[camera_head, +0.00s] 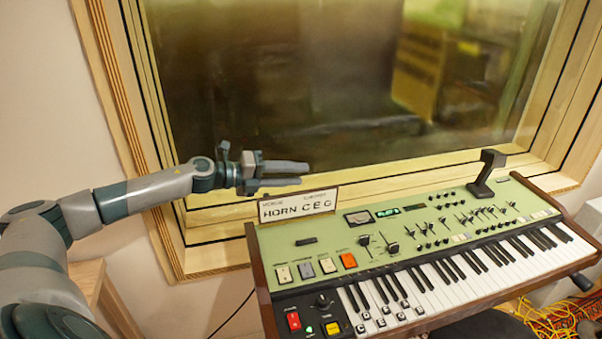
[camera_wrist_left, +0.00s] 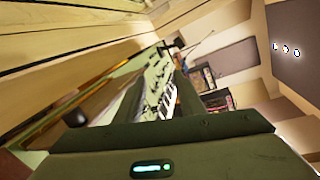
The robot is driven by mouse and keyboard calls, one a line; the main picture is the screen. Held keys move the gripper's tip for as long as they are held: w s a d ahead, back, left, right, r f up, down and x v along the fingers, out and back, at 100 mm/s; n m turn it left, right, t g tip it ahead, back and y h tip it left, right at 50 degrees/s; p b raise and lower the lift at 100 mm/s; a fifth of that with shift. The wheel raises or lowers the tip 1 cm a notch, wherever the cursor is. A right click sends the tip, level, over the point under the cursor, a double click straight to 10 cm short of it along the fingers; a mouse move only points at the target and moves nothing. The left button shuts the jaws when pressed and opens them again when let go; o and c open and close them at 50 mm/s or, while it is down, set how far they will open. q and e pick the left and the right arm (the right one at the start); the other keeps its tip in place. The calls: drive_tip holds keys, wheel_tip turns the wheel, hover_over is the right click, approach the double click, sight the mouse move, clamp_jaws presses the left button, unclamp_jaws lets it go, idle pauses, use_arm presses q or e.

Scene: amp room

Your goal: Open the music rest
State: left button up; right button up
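A green synthesizer (camera_head: 420,212) with wooden ends stands below the window. A small white card reading "HORN C E G" (camera_head: 297,206) stands upright at its back left edge. A black angled piece (camera_head: 487,172) rises from its back right; I cannot tell whether this is the music rest. My left gripper (camera_head: 302,175) is above the card, fingers apart with a narrow gap, nothing seen between them. In the left wrist view the synthesizer (camera_wrist_left: 150,88) runs away behind my gripper body, and the fingertips are not clear. My right gripper is not seen.
The window's wooden frame (camera_head: 215,222) and glass (camera_head: 280,90) are close behind the synthesizer and my left gripper. Yellow cables (camera_head: 550,322) lie at the lower right. The space above the panel, left of the black piece, is free.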

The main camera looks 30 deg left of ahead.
use_arm(q)
drive_tip(key=shift+w+d+r, duration=0.1)
drive_tip(key=shift+d+r, duration=0.25)
drive_tip(key=shift+d, duration=0.2)
drive_tip(key=shift+w+d+r, duration=0.1)
drive_tip(key=shift+d+r, duration=0.25)
drive_tip(key=shift+d, duration=0.2)
